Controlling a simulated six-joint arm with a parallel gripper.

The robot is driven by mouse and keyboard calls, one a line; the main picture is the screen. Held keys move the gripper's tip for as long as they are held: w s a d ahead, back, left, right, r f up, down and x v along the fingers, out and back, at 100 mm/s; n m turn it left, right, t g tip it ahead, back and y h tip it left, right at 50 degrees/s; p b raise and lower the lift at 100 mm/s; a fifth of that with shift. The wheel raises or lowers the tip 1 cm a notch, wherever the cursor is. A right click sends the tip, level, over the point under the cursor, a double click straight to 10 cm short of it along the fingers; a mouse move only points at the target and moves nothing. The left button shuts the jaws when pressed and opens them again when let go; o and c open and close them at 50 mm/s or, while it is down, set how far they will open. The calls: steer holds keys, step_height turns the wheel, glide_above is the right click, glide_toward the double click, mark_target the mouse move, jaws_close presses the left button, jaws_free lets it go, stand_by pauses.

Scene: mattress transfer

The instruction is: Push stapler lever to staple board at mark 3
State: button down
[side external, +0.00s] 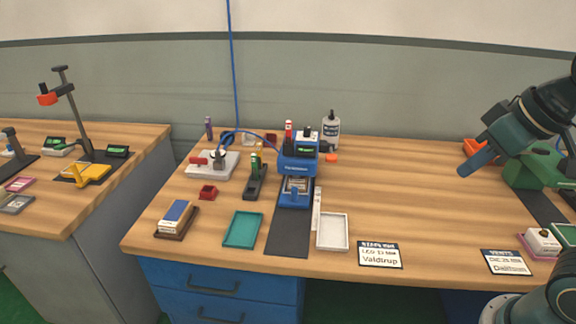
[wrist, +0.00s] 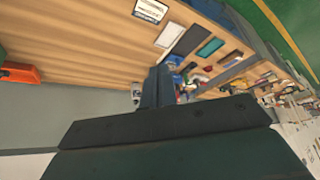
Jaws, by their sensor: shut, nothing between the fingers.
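A blue machine (side external: 297,160) with a small green display stands near the middle of the table; it looks like the stapler. A lighter blue and grey part (side external: 295,190) sits at its front, over a dark strip (side external: 289,232). I cannot make out the lever, a board or mark 3 at this size. My gripper (side external: 465,171) is shut and empty, in the air over the right part of the table, well to the right of the blue machine. Its closed fingers (wrist: 158,88) show in the wrist view, with the blue machine small and partly hidden beyond them.
A teal tray (side external: 242,230) and a white tray (side external: 345,232) flank the dark strip. Label cards (side external: 380,255) lie along the front edge. A green device (side external: 528,170) is at right.

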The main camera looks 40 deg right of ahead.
steer(key=w+d+f+m+h, duration=0.1)
steer(key=w+f+m, duration=0.1)
steer(key=w, duration=0.9)
steer(key=w+d+f+m+h, duration=0.2)
steer(key=w+m, duration=0.1)
steer(key=w, duration=0.9)
steer(key=w+d+f+m+h, duration=0.2)
steer(key=w+m, duration=0.1)
steer(key=w, duration=0.8)
steer(key=shift+w+f, duration=0.25)
steer(key=shift+f, duration=0.1)
steer(key=shift+f, duration=0.1)
glide_above(331, 155)
steer(key=s+a, duration=0.1)
steer(key=s, duration=0.1)
steer(key=f, duration=0.7)
steer(key=shift+w+a+f, duration=0.15)
steer(key=shift+w+f, duration=0.05)
steer(key=shift+f, duration=0.1)
step_height(331, 155, down, 3)
steer(key=shift+s+a+r, duration=0.1)
steer(key=shift+f, duration=0.6)
